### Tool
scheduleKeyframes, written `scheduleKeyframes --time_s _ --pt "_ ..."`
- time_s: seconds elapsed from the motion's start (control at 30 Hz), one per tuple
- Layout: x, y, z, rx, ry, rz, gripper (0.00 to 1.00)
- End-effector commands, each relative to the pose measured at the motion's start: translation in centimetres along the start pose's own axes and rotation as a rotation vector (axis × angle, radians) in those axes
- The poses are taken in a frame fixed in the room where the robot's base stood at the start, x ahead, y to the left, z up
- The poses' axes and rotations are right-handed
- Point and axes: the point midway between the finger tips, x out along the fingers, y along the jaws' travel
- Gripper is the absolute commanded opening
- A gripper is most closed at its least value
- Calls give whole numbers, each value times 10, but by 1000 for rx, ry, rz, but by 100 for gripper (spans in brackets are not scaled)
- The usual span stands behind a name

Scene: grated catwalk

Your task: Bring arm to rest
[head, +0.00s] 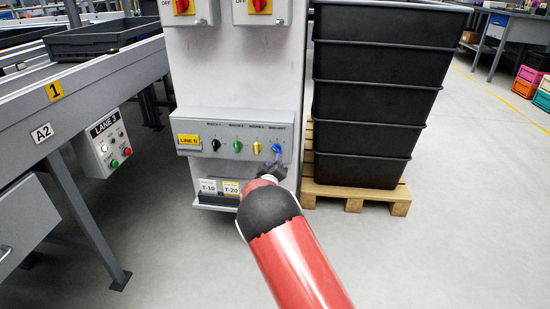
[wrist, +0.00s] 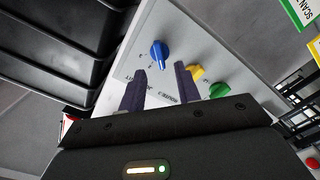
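My gripper (head: 270,166) is at the end of my red and black arm, just in front of the right end of a grey knob panel (head: 205,140). In the wrist view the two dark fingers of my gripper (wrist: 160,70) stand apart with nothing between them. The blue knob (wrist: 159,54) shows just beyond the fingertips, apart from them as far as I can see. It also shows in the head view (head: 276,149), just above my gripper. My arm is stretched forward and hides the floor below the panel's right end.
Yellow (head: 257,148), green (head: 238,146) and black (head: 216,145) knobs sit left of the blue one. Stacked black crates (head: 375,110) stand on a wooden pallet (head: 355,192) close at right. A conveyor (head: 85,85) with a LANE 3 box (head: 105,143) is at left.

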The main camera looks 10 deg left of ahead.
Motion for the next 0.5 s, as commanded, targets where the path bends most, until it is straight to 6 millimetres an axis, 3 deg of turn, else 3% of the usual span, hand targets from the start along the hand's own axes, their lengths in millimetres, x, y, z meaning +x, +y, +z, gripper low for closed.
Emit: scheduleKeyframes --time_s 0.2,0.5 --pt "-19 0 0 1 0 0 33" --pt "-20 0 0 1 0 0 33"
